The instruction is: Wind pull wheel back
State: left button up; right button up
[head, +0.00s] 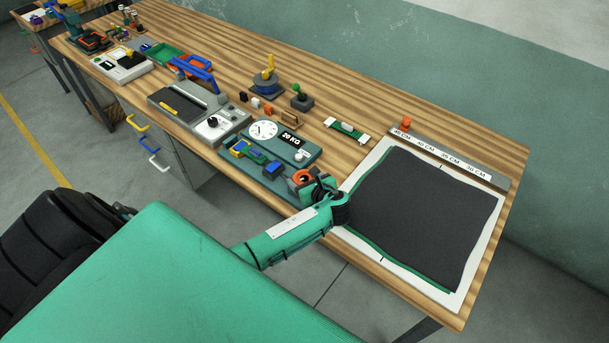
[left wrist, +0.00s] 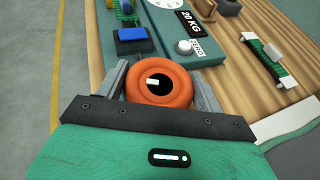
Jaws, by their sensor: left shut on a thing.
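The pull wheel (left wrist: 162,84) is an orange ring with a dark centre and a small white mark. In the left wrist view it sits between the two grey fingers of my left gripper (left wrist: 160,90), which is shut on it. In the head view the orange wheel (head: 302,177) shows at the front edge of the teal tester base (head: 262,179), partly hidden by my left gripper (head: 318,186). The dial plate (head: 276,139) with a white round dial and a "20 KG" label stands behind it. My right gripper is not in view.
A dark netting sheet (head: 425,216) lies on a white board (head: 470,278) at the right, below a centimetre ruler (head: 447,159). A green and white strip sample (head: 346,130) lies behind. A grey machine with a blue handle (head: 197,107) stands to the left.

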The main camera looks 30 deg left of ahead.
pick_arm(q)
jog(key=shift+n+g+y, duration=0.7)
jog(key=shift+n+g, duration=1.5)
jog(key=shift+g, duration=0.3)
jog(key=o, duration=1)
jog(key=shift+p, duration=0.3)
jog(key=shift+b+v, duration=1.95)
jog(key=shift+v, duration=4.9)
jog(key=shift+w, duration=0.15)
